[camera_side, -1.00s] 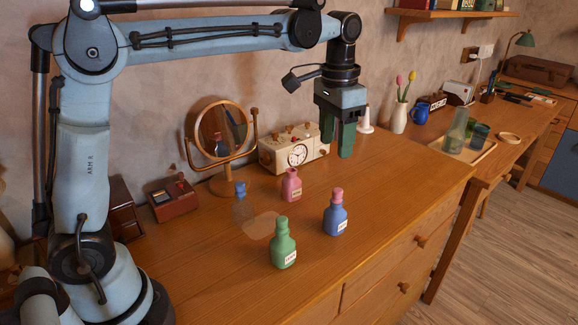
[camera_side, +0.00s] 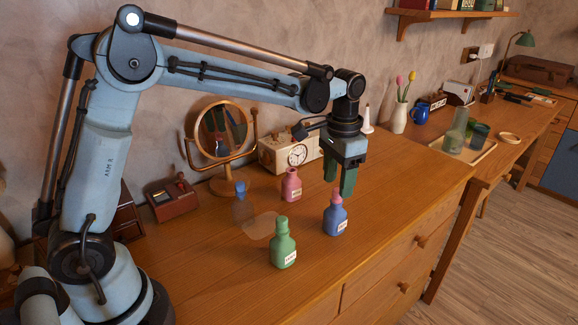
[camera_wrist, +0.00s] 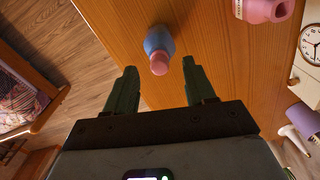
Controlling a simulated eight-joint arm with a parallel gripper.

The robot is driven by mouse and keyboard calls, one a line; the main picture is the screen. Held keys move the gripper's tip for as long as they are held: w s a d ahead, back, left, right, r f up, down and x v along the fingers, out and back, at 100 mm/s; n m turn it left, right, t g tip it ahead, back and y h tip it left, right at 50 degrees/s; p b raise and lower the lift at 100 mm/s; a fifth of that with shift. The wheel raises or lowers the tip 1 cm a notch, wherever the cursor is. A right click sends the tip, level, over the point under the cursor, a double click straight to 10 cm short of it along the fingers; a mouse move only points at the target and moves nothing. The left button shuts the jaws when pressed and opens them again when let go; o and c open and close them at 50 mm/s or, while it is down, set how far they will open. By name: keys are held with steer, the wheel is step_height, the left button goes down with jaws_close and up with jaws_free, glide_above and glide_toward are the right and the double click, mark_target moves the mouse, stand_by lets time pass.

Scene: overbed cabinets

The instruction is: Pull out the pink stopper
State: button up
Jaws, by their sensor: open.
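The pink stopper (camera_side: 336,198) sits in the neck of a blue bottle (camera_side: 335,221) that stands upright on the wooden dresser top. The stopper also shows in the wrist view (camera_wrist: 159,64), on top of the blue bottle (camera_wrist: 158,41). My gripper (camera_side: 339,187) has green fingers, spread apart and empty. It is above and a little behind the blue bottle in the side view. In the wrist view the stopper lies ahead of and between the fingertips (camera_wrist: 160,72), not touching them.
A green bottle (camera_side: 283,246), a pink bottle (camera_side: 291,185) and a clear bottle with a blue stopper (camera_side: 241,205) stand nearby. A round mirror (camera_side: 220,132) and a clock (camera_side: 297,155) are behind. The dresser top right of the blue bottle is clear.

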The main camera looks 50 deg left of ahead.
mark_target(337, 198)
steer(key=shift+f, duration=1.4)
steer(key=shift+c, duration=0.3)
jaws_close()
